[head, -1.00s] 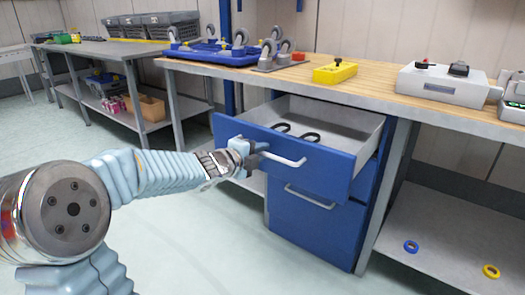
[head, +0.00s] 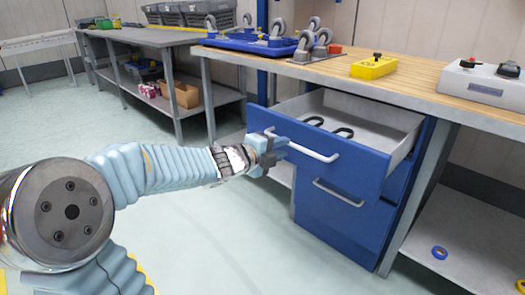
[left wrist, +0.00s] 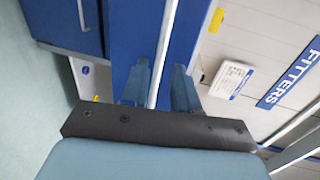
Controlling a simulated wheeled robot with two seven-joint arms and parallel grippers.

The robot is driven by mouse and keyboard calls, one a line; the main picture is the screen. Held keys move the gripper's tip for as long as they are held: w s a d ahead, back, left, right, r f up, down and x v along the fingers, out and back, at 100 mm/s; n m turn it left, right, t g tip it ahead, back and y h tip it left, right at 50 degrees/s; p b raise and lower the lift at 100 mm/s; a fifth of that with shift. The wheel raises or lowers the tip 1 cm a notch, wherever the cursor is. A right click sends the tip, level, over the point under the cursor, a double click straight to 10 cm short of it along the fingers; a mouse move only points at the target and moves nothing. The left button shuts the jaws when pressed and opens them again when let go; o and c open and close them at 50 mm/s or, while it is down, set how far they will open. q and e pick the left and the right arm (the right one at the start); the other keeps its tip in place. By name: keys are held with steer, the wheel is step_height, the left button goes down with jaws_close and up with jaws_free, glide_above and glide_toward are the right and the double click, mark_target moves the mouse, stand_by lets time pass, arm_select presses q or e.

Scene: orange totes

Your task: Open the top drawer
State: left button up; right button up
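The top drawer (head: 335,160) of the blue cabinet is pulled out, and its pale interior shows. Its light bar handle (head: 312,152) runs across the front. My left gripper (head: 280,146) is at the left end of this handle. In the left wrist view, the handle (left wrist: 163,50) passes between the two blue fingers of my left gripper (left wrist: 160,82). The fingers are apart, with a gap showing beside the bar; firm contact cannot be made out. My right gripper is not in view.
Two dark rings (head: 343,132) lie in the drawer. A closed lower drawer (head: 335,215) is beneath it. The wooden worktop (head: 420,82) above holds a yellow box (head: 373,67) and a blue tray (head: 250,44). Open floor lies left of the cabinet.

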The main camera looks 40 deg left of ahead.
arm_select(q)
steer(key=p+v, duration=0.1)
steer(key=v, duration=0.7)
steer(key=shift+s+a, duration=0.1)
steer(key=shift+s, duration=0.05)
steer(key=w+d+f+n+g+h, duration=0.1)
steer(key=w+d+f+n+g, duration=0.35)
steer(key=f, duration=0.75)
steer(key=w+d+f+n+g+h, duration=0.1)
steer(key=w+d+f+n, duration=0.2)
steer(key=d+f+n, duration=0.65)
steer(key=s+d+f+n+g, duration=0.2)
steer(key=s+d+f, duration=0.3)
steer(key=f, duration=0.4)
steer(key=s+d+f+n+g, duration=0.2)
steer(key=s+d+f+g, duration=0.2)
steer(key=s+f, duration=0.3)
steer(key=s+d+f+n+g+h, duration=0.1)
steer(key=s+d+f, duration=0.4)
steer(key=f, duration=0.6)
steer(key=shift+s+d+n+g, duration=0.35)
steer(key=shift+s+n+g, duration=0.4)
steer(key=shift+g, duration=0.4)
